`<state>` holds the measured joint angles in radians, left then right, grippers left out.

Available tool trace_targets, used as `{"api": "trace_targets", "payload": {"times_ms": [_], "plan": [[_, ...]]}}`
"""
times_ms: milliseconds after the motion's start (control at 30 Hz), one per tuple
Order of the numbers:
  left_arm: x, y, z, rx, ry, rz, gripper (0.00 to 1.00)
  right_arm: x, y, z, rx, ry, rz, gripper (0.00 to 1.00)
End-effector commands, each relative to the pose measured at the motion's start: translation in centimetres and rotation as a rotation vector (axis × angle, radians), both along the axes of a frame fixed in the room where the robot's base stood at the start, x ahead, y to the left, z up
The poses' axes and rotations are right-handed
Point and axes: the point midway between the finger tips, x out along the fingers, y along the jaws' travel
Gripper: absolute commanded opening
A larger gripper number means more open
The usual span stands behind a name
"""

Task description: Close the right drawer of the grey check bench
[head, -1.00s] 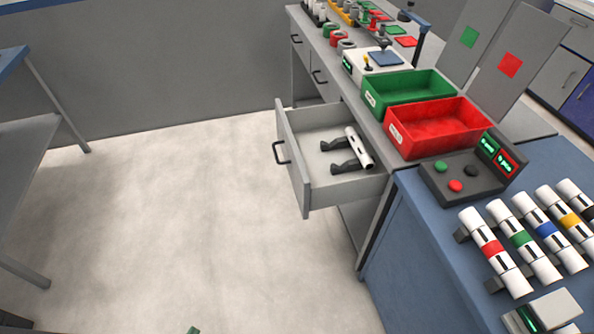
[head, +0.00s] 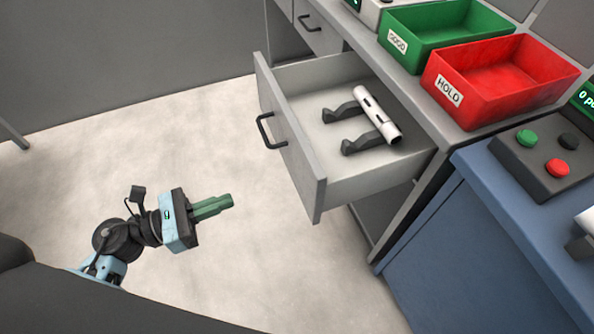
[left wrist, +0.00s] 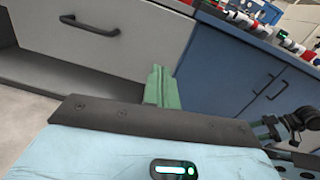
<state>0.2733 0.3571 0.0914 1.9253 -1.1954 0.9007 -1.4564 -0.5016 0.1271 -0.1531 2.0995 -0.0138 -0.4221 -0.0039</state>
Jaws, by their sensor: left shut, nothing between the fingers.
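The right drawer (head: 290,150) of the grey check bench (head: 410,95) stands pulled well open in the head view. Its front panel has a dark bar handle (head: 266,131). A white pipe (head: 365,112) lies inside on two dark cradles. My left gripper (head: 230,201) is shut and empty, its green fingers pointing right, in front of the drawer and apart from it. In the left wrist view, a grey drawer front (left wrist: 125,35) with a dark handle (left wrist: 90,26) shows beyond the green fingers (left wrist: 160,84).
A green bin (head: 445,28) and a red bin labelled HOLD (head: 500,80) stand on the bench top. A blue bench (head: 470,240) with a button box (head: 545,150) adjoins on the right. A closed drawer (head: 318,27) lies further back. The floor left of the drawer is clear.

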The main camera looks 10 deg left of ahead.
Motion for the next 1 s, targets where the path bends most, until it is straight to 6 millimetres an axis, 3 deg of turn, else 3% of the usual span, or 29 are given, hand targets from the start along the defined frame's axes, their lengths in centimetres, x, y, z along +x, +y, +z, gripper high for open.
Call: {"api": "trace_targets", "payload": {"times_ms": [467, 1000], "plan": [[0.9, -0.8, -0.3, 0.077, -0.066, -0.034, 0.00, 0.2, -0.1, -0.3, -0.003, -0.003, 0.005, 0.60], [6.2, -8.7, -0.2, 0.072, -0.065, -0.033, 0.00, -0.4, 0.0, 0.4, 0.000, 0.005, 0.001, 0.60]]}}
